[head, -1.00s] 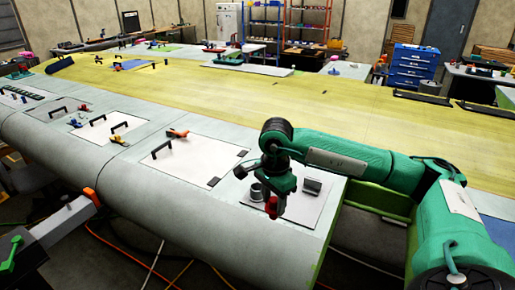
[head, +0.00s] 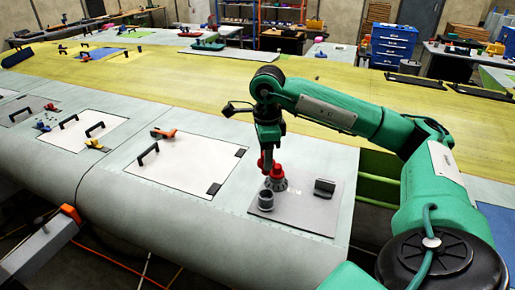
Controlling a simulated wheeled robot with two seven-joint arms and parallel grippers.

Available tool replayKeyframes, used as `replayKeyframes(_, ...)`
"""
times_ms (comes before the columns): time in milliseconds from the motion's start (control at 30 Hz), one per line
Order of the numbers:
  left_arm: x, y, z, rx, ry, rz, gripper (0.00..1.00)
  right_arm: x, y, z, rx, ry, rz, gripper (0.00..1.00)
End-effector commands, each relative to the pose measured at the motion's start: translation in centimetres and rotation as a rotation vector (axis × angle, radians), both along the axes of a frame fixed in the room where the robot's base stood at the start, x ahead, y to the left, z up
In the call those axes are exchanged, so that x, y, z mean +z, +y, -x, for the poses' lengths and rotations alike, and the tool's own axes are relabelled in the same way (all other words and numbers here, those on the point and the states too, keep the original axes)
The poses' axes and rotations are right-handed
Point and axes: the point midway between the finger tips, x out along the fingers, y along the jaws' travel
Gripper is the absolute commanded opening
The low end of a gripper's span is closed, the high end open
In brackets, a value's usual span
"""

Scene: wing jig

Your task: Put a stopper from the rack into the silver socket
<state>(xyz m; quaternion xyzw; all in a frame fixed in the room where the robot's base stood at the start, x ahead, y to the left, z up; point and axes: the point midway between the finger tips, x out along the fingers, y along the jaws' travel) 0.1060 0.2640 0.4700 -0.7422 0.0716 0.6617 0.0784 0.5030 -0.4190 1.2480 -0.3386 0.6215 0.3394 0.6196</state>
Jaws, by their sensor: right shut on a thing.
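My right gripper (head: 268,165) comes down over the grey plate and is shut on a red-topped stopper (head: 277,172) with a dark grey collar. The silver socket (head: 266,201), a short open cylinder, stands on the plate just in front of the held stopper and slightly left of it. The stopper appears apart from the socket; whether its collar touches the plate is unclear. A dark grey block (head: 324,187), perhaps the rack, sits to the right on the plate. My left gripper is out of view.
The grey plate (head: 310,218) lies near the wing's right end, beside an open green-framed bay (head: 378,180). To its left is a white panel (head: 190,170) with a black handle, dark corner blocks and an orange-handled tool (head: 163,133). The yellow wing surface behind is mostly clear.

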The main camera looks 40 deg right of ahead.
Motion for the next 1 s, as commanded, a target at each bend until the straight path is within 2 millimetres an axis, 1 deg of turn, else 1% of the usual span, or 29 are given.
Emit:
replayKeyframes(200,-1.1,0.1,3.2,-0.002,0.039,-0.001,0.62,-1.4,0.0,0.1,0.001,0.002,0.001,0.21)
replayKeyframes(333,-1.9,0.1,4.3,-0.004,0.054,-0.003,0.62,-2.8,0.0,0.1,0.001,0.001,0.0,0.21)
replayKeyframes(467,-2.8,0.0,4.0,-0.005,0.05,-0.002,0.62,-4.3,0.0,0.1,0.001,0.002,0.001,0.21)
replayKeyframes(567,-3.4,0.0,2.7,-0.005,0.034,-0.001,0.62,-5.5,0.0,0.1,0.001,0.001,0.002,0.21)
replayKeyframes(600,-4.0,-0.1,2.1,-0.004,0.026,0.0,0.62,-6.0,0.0,0.1,0.002,0.001,0.001,0.21)
replayKeyframes(700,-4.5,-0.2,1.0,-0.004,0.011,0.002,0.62,-6.7,0.0,0.1,0.002,0.0,0.0,0.21)
replayKeyframes(833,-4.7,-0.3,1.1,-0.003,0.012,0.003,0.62,-7.0,0.0,0.0,0.002,0.0,0.0,0.21)
replayKeyframes(1000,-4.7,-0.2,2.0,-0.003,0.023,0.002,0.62,-6.9,0.0,0.0,0.002,0.0,0.0,0.21)
